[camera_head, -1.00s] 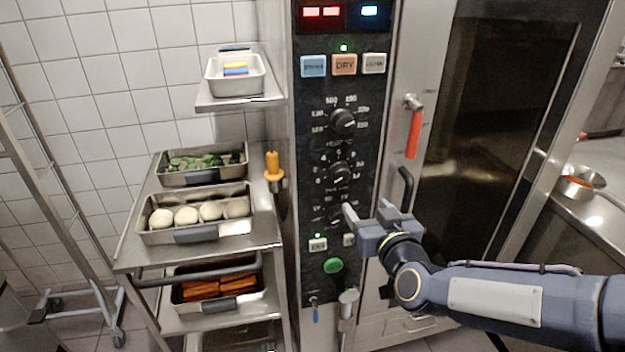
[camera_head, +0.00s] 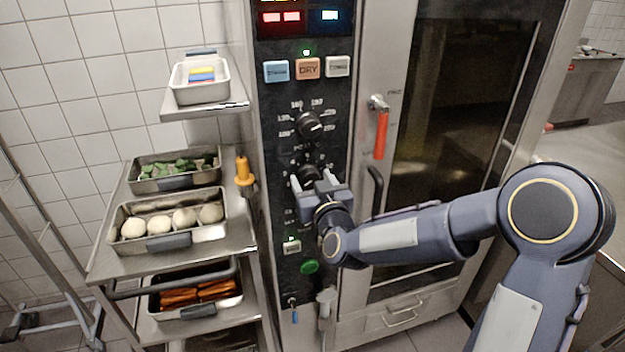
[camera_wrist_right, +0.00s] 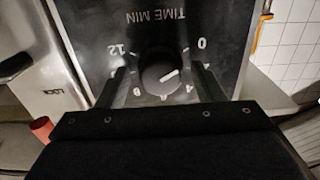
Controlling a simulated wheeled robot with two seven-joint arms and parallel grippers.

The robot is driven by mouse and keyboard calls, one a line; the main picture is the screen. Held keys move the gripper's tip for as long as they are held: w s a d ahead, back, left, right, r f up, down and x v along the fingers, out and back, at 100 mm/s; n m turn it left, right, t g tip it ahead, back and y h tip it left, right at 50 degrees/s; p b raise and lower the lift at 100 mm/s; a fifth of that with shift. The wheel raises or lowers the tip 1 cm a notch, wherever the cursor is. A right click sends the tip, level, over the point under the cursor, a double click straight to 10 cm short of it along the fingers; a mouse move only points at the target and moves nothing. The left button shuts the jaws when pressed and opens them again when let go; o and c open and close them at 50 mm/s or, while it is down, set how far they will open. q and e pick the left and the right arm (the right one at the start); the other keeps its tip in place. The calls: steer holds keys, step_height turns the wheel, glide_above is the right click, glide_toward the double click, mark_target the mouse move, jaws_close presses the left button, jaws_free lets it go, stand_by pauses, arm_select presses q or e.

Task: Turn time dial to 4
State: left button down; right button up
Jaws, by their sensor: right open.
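The time dial (camera_head: 307,174) is a round black knob on the black oven panel. In the right wrist view the dial (camera_wrist_right: 158,74) shows close up and inverted, beside the words TIME MIN. Its white mark points right and slightly up in that view, between the 0 and the 4. My right gripper (camera_head: 322,184) is at the dial, with one finger on each side of the knob, open. In the wrist view the gripper (camera_wrist_right: 160,84) straddles the knob; finger contact is unclear. One finger hides part of the scale. My left gripper is out of view.
The temperature dial (camera_head: 310,125) is above. A red-orange door handle (camera_head: 380,133) and a dark curved handle (camera_head: 375,188) are to the right. A green button (camera_head: 309,266) is below. A rack with food trays (camera_head: 168,222) and a yellow-handled tool (camera_head: 243,172) stand left.

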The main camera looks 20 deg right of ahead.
steer(key=shift+c, duration=0.2)
steer(key=shift+s, duration=0.1)
steer(key=c, duration=0.9)
steer(key=shift+m+b, duration=0.3)
steer(key=shift+b, duration=0.25)
steer(key=m+b, duration=0.8)
steer(key=b, duration=0.2)
steer(key=m+b, duration=0.3)
steer(key=m, duration=0.1)
steer(key=shift+r+m+b, duration=0.2)
steer(key=shift+m+b, duration=0.9)
steer(key=shift+m, duration=0.5)
